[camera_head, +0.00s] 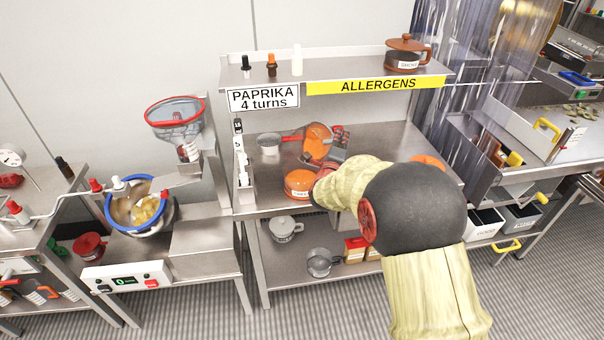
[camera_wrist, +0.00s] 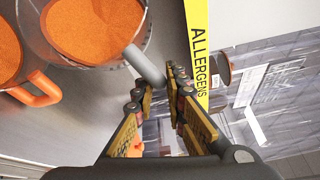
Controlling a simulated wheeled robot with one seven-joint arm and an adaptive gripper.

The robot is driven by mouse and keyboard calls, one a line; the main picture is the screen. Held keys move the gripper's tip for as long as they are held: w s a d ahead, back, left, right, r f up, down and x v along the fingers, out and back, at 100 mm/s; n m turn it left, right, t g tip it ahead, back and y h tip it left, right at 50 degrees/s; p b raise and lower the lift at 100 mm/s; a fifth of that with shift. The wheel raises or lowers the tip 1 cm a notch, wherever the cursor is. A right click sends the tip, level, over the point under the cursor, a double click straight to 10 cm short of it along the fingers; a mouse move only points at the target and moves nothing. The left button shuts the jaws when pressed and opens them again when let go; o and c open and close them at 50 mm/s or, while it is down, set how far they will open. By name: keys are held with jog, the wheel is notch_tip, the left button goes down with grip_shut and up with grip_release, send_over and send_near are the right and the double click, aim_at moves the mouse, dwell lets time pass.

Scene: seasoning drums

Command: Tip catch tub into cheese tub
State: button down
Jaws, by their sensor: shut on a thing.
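The catch tub (camera_wrist: 100,30) is a clear- or metal-walled round tub with orange powder in it. My gripper (camera_wrist: 158,85) is shut on its grey handle (camera_wrist: 147,68). In the head view the catch tub (camera_head: 319,136) is held up and tilted, its powder facing the camera. The cheese tub, as I take it, is the orange tub with a white label (camera_head: 299,184), upright on the counter just below and left of it. In the wrist view this tub (camera_wrist: 8,50) shows orange powder and an orange handle, beside the catch tub. My gripper (camera_head: 338,142) is partly hidden by my arm. No falling powder shows.
Another orange tub (camera_head: 428,161) is partly hidden behind my arm. The upper shelf (camera_head: 335,70) with its yellow ALLERGENS strip (camera_head: 375,85) runs above the counter.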

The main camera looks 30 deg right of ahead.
jog(key=shift+s+a+r+n+t+h+b, duration=0.2)
jog(key=shift+a+t+b, duration=0.25)
jog(key=shift+b, duration=1.15)
jog(key=shift+s+a+r+n+t+h+b, duration=0.15)
jog(key=shift+s+a+t+h+b, duration=0.3)
jog(key=shift+b, duration=1.2)
jog(key=shift+s+a+r+n+t+h+b, duration=0.25)
jog(key=shift+a+b, duration=0.35)
jog(key=shift+b, duration=1)
jog(key=shift+w+a, duration=0.1)
jog(key=shift+s+a+n+t+h, duration=0.3)
jog(key=shift+s+a+t, duration=0.1)
jog(key=shift+a+t, duration=0.4)
jog(key=shift+s+a+f+n+t+h, duration=0.15)
jog(key=shift+s+a+n+t, duration=0.35)
jog(key=shift+a+t, duration=0.3)
jog(key=shift+s+a+f+n+t+h, duration=0.15)
jog(key=shift+s+a+n+t, duration=0.1)
jog(key=shift+a+n+t, duration=0.45)
